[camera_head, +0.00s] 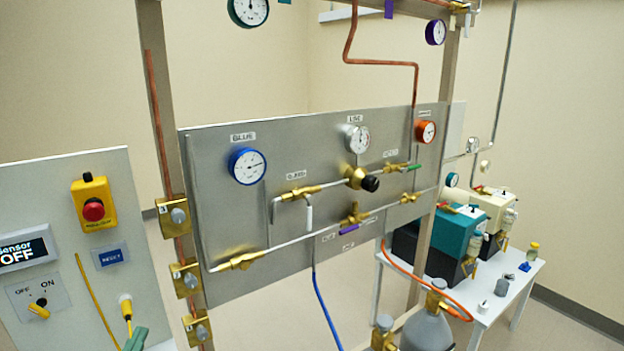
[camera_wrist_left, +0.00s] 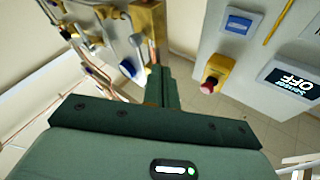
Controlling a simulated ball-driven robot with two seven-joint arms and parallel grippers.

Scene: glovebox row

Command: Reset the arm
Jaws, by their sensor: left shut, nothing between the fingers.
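My left gripper (camera_head: 137,338) shows only as a small green tip at the bottom edge of the head view, in front of the left control panel near a yellow cable plug. In the left wrist view its green fingers (camera_wrist_left: 158,85) are together with nothing between them. They point toward the gap between the steel gauge panel (camera_wrist_left: 100,25) and the white control panel (camera_wrist_left: 240,60). The rest of the left arm is out of the head view. My right gripper is in neither view.
The control panel (camera_head: 118,240) carries a red emergency button (camera_head: 93,209) and a knob (camera_head: 40,308). The steel panel (camera_head: 225,215) holds gauges, valves and pipes. Brass blocks (camera_head: 173,216) line its left post. A grey cylinder (camera_head: 427,330) and white table (camera_head: 512,297) stand right.

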